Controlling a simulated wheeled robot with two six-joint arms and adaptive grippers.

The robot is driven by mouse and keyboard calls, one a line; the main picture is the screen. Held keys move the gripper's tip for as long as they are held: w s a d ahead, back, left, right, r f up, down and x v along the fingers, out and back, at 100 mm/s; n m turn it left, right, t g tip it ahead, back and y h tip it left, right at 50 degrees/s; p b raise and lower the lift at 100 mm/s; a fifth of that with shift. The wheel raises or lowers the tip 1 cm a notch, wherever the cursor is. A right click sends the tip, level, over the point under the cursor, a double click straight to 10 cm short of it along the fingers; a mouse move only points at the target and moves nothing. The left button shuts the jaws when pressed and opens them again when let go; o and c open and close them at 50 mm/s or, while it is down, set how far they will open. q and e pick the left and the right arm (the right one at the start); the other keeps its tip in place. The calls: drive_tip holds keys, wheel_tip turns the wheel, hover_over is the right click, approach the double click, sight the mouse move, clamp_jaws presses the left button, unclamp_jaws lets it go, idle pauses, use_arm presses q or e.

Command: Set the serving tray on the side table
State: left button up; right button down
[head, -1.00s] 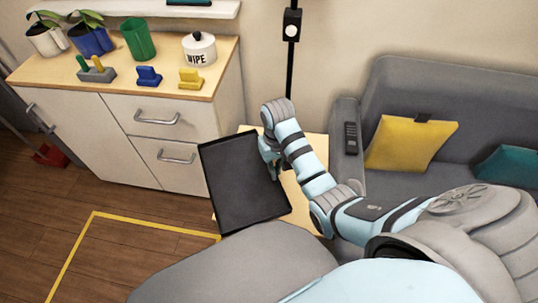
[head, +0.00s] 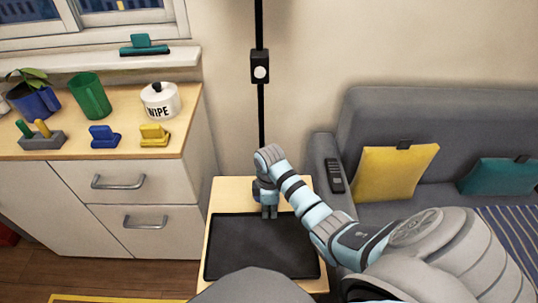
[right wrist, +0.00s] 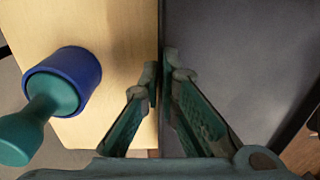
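The black serving tray (head: 240,262) lies flat over the front of the light wooden side table (head: 222,200) in the head view. Whether it rests on the top or hovers just above is hard to tell. My right gripper (head: 269,213) is at the tray's far edge. In the right wrist view its two fingers (right wrist: 162,72) pinch the rim of the tray (right wrist: 240,60), one on each side, with the table (right wrist: 115,45) beside it. My left gripper is out of view.
A blue cylinder with a teal handle (right wrist: 72,78) stands on the table near the fingers. A cabinet (head: 150,190) is at left, a grey sofa (head: 370,115) at right, and a black pole (head: 260,115) behind the table.

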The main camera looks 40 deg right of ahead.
wheel_tip(320, 180, down, 4)
drive_tip(key=shift+s+f+b, duration=0.1)
drive_tip(key=shift+f+b, duration=0.1)
drive_tip(key=shift+b, duration=0.85)
drive_tip(key=shift+r, duration=0.1)
drive_tip(key=c, duration=1.8)
unclamp_jaws()
wheel_tip(320, 180, up, 12)
drive_tip(key=p, duration=0.6)
drive_tip(key=shift+w, duration=0.25)
drive_tip(key=shift+d, duration=0.1)
